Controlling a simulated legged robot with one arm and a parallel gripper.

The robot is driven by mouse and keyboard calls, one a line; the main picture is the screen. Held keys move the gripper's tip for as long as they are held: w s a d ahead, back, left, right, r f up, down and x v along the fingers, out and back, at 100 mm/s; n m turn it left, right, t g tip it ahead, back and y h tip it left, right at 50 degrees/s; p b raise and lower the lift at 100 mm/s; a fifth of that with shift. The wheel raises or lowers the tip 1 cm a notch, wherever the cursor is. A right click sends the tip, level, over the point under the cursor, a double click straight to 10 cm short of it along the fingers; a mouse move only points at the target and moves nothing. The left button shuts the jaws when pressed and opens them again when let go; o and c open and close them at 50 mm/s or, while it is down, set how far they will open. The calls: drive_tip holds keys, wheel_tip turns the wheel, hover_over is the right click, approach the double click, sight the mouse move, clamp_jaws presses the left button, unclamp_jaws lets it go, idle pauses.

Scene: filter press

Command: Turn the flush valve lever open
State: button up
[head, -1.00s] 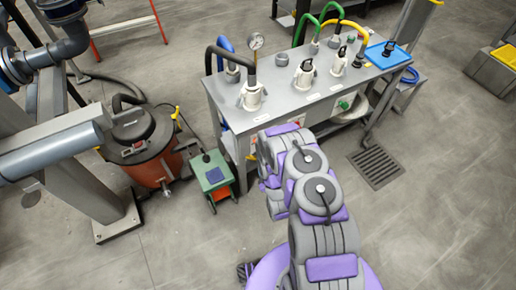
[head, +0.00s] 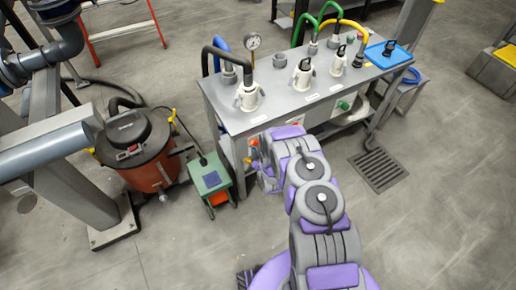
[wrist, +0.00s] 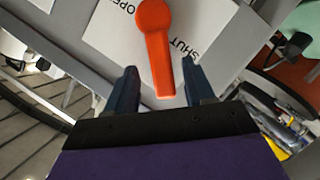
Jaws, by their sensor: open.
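The flush valve lever (wrist: 158,50) is orange-red and shows in the wrist view, its round hub at the top and its handle pointing down toward me. A white label (wrist: 115,35) behind it reads "OPE..." on the left and "SHUT" on the right, partly covered by the lever. My gripper (wrist: 160,88) is open, with one dark finger on each side of the lever's handle end. I cannot tell whether either finger touches it. In the head view my arm reaches to the bench's front panel, and its end largely hides the lever area.
The grey bench (head: 300,105) carries white fittings, hoses and a pressure gauge (head: 252,42). A green box (head: 210,178) and an orange-brown vacuum drum (head: 140,150) stand left of my arm. A floor grate (head: 378,168) lies to the right. Open floor surrounds my base.

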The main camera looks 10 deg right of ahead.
drive_tip(key=shift+w+a+f, duration=0.1)
drive_tip(key=shift+w, duration=0.2)
drive_tip(key=shift+a, duration=0.3)
drive_tip(key=shift+c, duration=0.2)
drive_tip(key=shift+d, duration=0.25)
drive_tip(key=c, duration=0.6)
drive_tip(key=shift+a, duration=0.1)
clamp_jaws()
